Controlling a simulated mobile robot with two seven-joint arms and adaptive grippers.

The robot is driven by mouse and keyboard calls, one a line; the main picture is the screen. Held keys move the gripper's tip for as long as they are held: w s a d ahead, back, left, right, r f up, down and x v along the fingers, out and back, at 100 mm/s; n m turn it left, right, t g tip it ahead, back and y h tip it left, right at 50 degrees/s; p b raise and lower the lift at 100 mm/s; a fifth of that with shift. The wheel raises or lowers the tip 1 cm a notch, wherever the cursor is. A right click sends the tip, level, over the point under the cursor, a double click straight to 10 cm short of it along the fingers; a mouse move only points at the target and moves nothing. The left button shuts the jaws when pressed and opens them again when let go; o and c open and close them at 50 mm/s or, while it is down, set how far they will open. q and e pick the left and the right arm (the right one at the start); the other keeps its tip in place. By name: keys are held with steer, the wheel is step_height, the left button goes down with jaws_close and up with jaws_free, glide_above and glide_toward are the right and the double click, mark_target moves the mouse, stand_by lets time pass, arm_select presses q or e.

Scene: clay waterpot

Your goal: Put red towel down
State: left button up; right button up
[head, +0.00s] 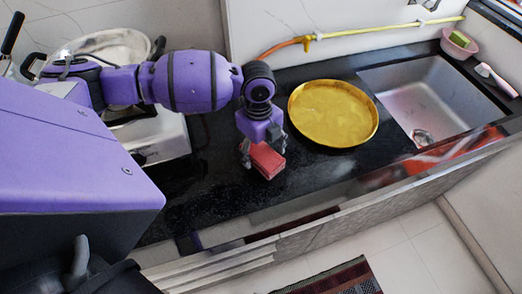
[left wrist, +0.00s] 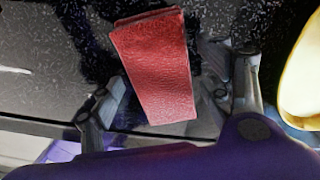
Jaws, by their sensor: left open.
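The red towel (head: 267,161) is a small folded block at the dark countertop, left of the yellow tray. My left gripper (head: 262,148) is above it, pointing down, with its fingers on either side of the towel. The towel also shows in the left wrist view (left wrist: 155,65), with the open fingers of the left gripper (left wrist: 172,92) spread beside it. Gaps show between the towel and the fingers. I cannot tell whether the towel's underside lies fully on the counter. My right gripper does not show.
A round yellow tray (head: 333,113) lies right of the gripper, with a metal sink (head: 422,100) beyond it. A stove (head: 150,135) with a pot (head: 105,50) is at the left. The counter's front edge (head: 290,215) is close. A pink bowl (head: 458,45) stands behind the sink.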

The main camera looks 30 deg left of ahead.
mark_target(260, 149)
arm_select(q)
step_height(260, 149, up, 12)
steer(key=shift+w+a+p, duration=0.25)
steer(key=shift+a+p, duration=0.05)
steer(key=shift+f, duration=0.1)
stand_by(0.4)
